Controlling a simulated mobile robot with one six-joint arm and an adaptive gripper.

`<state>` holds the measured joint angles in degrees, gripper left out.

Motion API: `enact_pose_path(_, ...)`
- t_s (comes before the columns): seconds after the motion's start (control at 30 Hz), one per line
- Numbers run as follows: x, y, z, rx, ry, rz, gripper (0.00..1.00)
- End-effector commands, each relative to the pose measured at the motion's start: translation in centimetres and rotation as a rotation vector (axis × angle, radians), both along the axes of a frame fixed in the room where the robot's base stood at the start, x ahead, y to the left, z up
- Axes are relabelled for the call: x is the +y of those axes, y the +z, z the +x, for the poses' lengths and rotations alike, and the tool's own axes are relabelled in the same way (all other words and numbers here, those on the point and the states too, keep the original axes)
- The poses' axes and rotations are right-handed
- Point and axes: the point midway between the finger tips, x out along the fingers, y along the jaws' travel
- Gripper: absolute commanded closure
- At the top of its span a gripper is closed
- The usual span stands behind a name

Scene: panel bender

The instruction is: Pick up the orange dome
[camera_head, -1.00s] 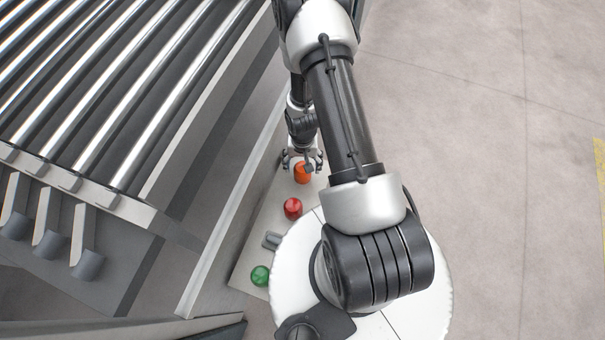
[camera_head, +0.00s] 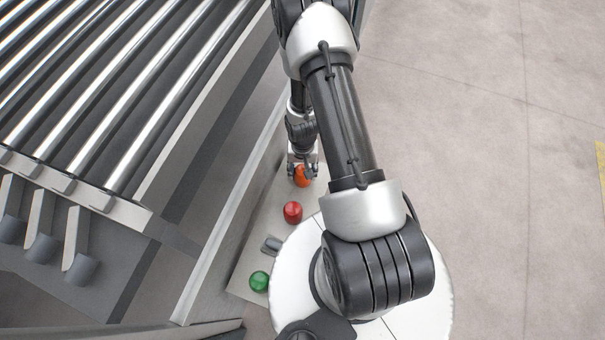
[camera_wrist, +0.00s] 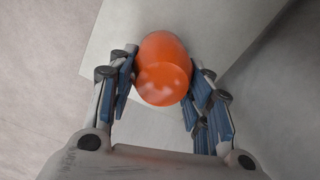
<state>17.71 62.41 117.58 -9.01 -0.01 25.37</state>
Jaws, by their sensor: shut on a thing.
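The orange dome (camera_head: 301,178) is at the far end of a row of coloured domes on the grey panel (camera_head: 262,232). In the wrist view the orange dome (camera_wrist: 164,70) sits between my two fingers, which touch it on both sides. My gripper (camera_head: 302,168) is shut on it from above; it also shows in the wrist view (camera_wrist: 162,88). Whether the dome is clear of the panel I cannot tell.
A red dome (camera_head: 292,212), a grey lever or knob (camera_head: 271,244) and a green dome (camera_head: 259,281) stand on the same panel. A roller table (camera_head: 110,100) is on the left. Bare floor (camera_head: 500,150) lies on the right.

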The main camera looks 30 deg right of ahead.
Motion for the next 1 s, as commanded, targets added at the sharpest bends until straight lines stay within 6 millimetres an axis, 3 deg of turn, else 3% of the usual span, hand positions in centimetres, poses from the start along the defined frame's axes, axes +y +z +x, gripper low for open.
enact_pose_path(0.13, 0.0, 0.0, 0.0, 0.000, 0.000, 0.000, 0.78)
enact_pose_path(0.57, 0.0, 0.8, 0.0, 0.000, 0.000, 0.000, 0.78)
enact_pose_path(0.77, 0.0, 3.1, 0.0, 0.000, 0.000, 0.000, 0.78)
enact_pose_path(1.0, 0.0, 8.0, 0.0, -0.001, -0.001, -0.001, 0.78)
